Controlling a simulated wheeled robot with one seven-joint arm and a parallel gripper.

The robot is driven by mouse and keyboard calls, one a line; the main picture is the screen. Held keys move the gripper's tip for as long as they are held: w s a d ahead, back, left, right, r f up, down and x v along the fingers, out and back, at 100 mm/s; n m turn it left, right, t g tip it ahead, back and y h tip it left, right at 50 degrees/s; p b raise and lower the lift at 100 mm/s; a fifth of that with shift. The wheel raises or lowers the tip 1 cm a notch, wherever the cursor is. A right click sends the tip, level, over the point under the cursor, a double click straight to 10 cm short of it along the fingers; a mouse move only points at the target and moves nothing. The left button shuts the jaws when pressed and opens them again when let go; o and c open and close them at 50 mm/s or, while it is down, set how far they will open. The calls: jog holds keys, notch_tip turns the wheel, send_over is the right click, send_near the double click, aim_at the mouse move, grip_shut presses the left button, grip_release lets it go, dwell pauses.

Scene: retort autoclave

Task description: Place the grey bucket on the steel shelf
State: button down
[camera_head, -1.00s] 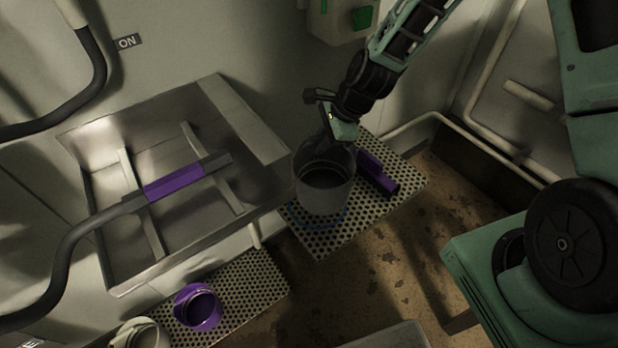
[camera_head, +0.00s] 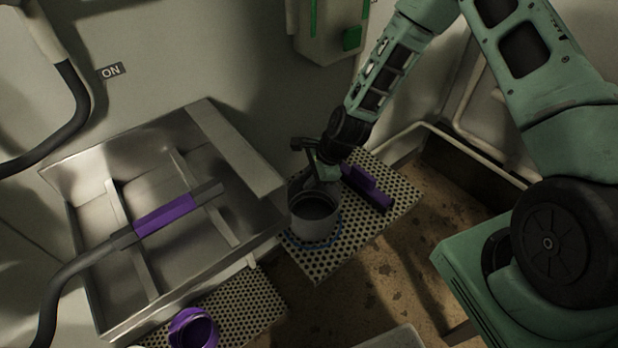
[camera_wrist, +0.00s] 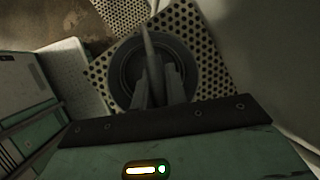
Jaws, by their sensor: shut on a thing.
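The grey bucket (camera_head: 314,217) stands upright at or just above the perforated steel shelf (camera_head: 345,247); I cannot tell whether its base touches. A blue ring mark (camera_head: 325,243) shows on the shelf around the bucket's foot. My gripper (camera_head: 318,184) is shut on the bucket at its far upper side. In the wrist view, the dark round bucket (camera_wrist: 122,72) lies below my fingers (camera_wrist: 157,88) with the perforated shelf (camera_wrist: 98,74) around it. The bucket's base and the exact grip are hidden.
A purple-topped dark item (camera_head: 366,187) lies on the shelf close to the bucket. A steel sink (camera_head: 200,270) with a purple-sleeved bar (camera_head: 164,215) is at left. A lower perforated shelf (camera_head: 245,305) holds a purple pot (camera_head: 194,328). A green-buttoned box (camera_head: 330,30) hangs on the wall.

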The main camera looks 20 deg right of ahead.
jog(key=shift+f, duration=0.25)
jog(key=shift+f, duration=0.1)
jog(key=c, duration=1.4)
grip_release()
jog(key=b+v, duration=0.1)
jog(key=v, duration=1)
jog(key=s+a+r+n+g+h, duration=0.2)
jog(key=s+a+r+n, duration=0.8)
jog(key=n, duration=0.4)
jog(key=s+r+n+h, duration=0.1)
jog(key=s+r+n, duration=0.8)
jog(key=s+n, duration=0.3)
jog(key=s, duration=0.2)
jog(key=shift+s+d+g+h, duration=0.3)
jog(key=shift+s+h, duration=0.1)
